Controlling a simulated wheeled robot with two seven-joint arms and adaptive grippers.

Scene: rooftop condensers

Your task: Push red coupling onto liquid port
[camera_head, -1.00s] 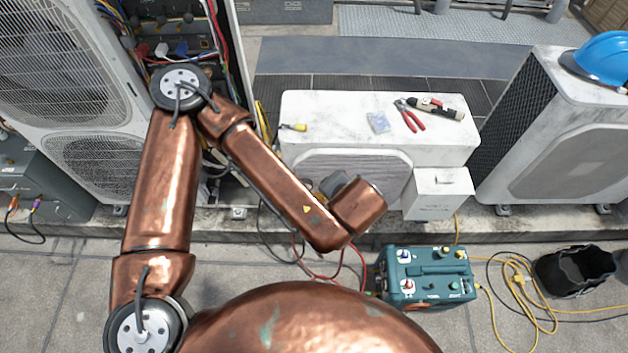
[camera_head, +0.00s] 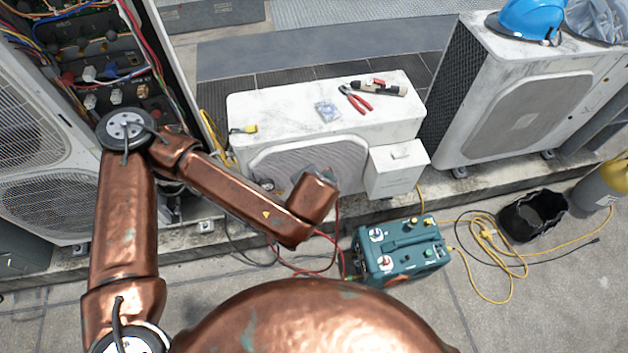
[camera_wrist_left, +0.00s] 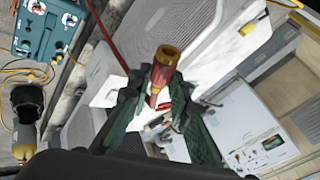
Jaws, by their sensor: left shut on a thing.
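The red coupling (camera_wrist_left: 163,68), with a yellowish end, is between the green fingers of my left gripper (camera_wrist_left: 157,90) in the left wrist view. The gripper is shut on it, and the coupling points up in that picture. In the head view my left forearm reaches over the front of the low white condenser (camera_head: 290,112); its wrist hides the fingers and the coupling. A red hose (camera_wrist_left: 107,36) shows beside the fingers in the wrist view. I cannot make out the liquid port. My right gripper is not in view.
A teal machine (camera_head: 400,250) with hoses stands on the ground at the front. Red pliers (camera_head: 356,99) lie on the low condenser. An opened unit with wiring (camera_head: 85,60) is at left. A black bucket (camera_head: 532,215), yellow cable and cylinder (camera_head: 602,183) are at right.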

